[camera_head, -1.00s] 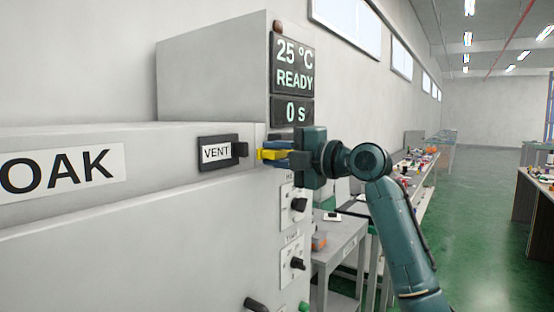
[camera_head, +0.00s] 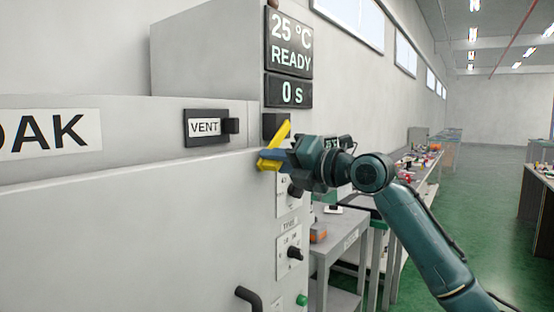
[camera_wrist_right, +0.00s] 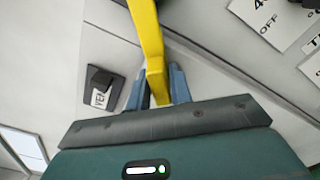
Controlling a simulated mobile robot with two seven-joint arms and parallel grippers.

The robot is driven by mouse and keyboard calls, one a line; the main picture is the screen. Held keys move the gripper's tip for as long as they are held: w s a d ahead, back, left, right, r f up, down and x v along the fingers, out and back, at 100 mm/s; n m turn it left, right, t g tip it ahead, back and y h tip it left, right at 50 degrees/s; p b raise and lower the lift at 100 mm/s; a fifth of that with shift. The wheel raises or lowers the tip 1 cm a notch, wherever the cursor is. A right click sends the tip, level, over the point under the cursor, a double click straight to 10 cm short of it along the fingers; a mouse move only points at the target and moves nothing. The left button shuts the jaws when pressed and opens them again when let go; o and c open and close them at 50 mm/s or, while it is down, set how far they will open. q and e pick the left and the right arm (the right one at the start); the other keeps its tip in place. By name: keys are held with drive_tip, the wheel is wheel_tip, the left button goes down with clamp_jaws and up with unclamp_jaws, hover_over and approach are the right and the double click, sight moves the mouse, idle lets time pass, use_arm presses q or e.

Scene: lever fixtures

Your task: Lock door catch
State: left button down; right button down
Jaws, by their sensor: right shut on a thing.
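The door catch is a yellow lever (camera_head: 283,132) by a dark mount block (camera_head: 270,125) at the door's right edge, under the display. In the head view it slants, upper end to the right, lower end to the left. My right gripper (camera_head: 272,158) is shut on the catch's lower part. In the right wrist view the yellow lever (camera_wrist_right: 149,35) runs down between the blue fingers (camera_wrist_right: 158,88). The fingers hide part of the lever. The left gripper is out of view.
A black VENT block (camera_head: 207,127) sticks out left of the catch. A display (camera_head: 290,55) is above, and knobs (camera_head: 294,253) are below. A black handle (camera_head: 249,297) projects near the bottom. A grey side table (camera_head: 338,240) stands right of the machine.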

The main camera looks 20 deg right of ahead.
drive_tip(key=shift+d+f, duration=0.1)
idle(0.3)
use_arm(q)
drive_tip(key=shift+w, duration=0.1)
use_arm(e)
drive_tip(key=c, duration=1.4)
unclamp_jaws()
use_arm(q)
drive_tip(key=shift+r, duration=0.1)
use_arm(e)
drive_tip(key=shift+o, duration=0.2)
drive_tip(key=shift+s+d, duration=0.35)
drive_tip(key=shift+s, duration=0.05)
use_arm(q)
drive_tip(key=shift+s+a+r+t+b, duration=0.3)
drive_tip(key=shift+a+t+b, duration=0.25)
drive_tip(key=shift+b, duration=0.7)
use_arm(e)
drive_tip(key=v, duration=1.2)
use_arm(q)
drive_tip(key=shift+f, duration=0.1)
